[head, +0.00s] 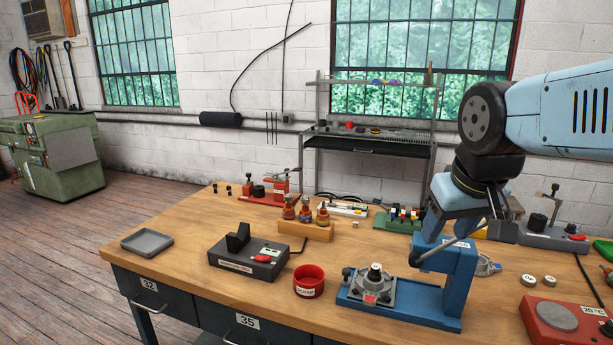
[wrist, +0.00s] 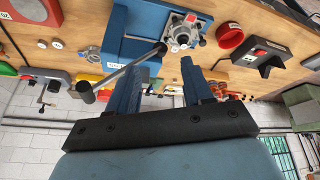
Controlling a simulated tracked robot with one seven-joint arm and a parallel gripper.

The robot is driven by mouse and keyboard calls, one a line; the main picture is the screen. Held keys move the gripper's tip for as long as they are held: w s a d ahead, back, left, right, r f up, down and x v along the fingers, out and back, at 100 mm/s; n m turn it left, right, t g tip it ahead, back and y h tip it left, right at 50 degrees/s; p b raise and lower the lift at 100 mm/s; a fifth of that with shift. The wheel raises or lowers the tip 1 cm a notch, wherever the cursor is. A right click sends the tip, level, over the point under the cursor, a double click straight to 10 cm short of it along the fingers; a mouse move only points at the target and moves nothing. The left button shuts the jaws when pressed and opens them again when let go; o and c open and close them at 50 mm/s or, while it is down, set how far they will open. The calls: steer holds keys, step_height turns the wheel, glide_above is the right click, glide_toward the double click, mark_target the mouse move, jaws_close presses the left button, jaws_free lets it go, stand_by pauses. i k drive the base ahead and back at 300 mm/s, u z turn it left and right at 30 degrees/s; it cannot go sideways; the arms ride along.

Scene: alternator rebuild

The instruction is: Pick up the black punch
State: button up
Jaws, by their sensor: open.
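A green rack (head: 388,224) holds several small pieces with dark, red and blue tops, left of the blue press (head: 447,268). A black piece stands among them, but it is too small to tell whether it is the black punch. My gripper shows from behind in the wrist view, its two blue fingers (wrist: 172,64) apart with nothing between them. It is above the table by the blue press, whose lever handle crosses beside one finger. In the head view my fingers are hard to separate from the press.
The press base carries a metal fixture (head: 375,286). A red cup (head: 309,281), a dark tester box (head: 248,258) and a wooden block (head: 305,231) with several copper-coloured parts stand to the left. A grey tray (head: 147,243) is empty.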

mark_target(374, 275)
steer(key=z, duration=0.1)
steer(key=k, duration=1.3)
steer(key=u, duration=0.6)
steer(key=i, duration=1)
steer(key=z, duration=0.05)
